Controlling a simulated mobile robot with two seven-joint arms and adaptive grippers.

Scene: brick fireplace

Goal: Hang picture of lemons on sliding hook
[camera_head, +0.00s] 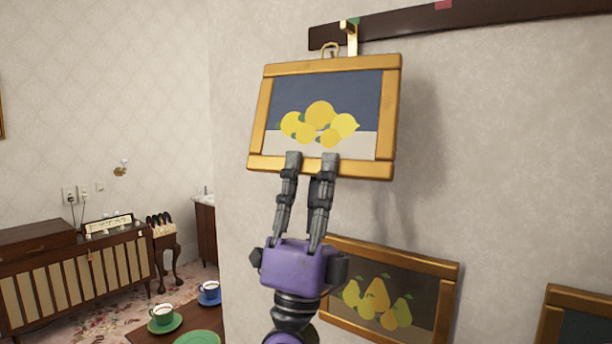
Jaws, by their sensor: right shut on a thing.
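The picture of lemons (323,88) has a gold frame and shows yellow lemons against dark blue. It is held up, slightly tilted, close under a dark wall rail (480,22). A small ring (331,48) stands up from its top edge. The gold sliding hook (351,38) hangs from the rail just right of the ring; I cannot tell whether they touch. My right gripper (311,158), with a purple body and grey fingers, is shut on the picture at its lower frame edge. My left gripper is not in view.
A framed picture of pears (384,293) is on the wall below, partly behind my right gripper. Another frame (552,318) shows at the lower right. A table with cups (164,314) and a long cabinet (75,277) stand to the left. The wall right of the lemons is clear.

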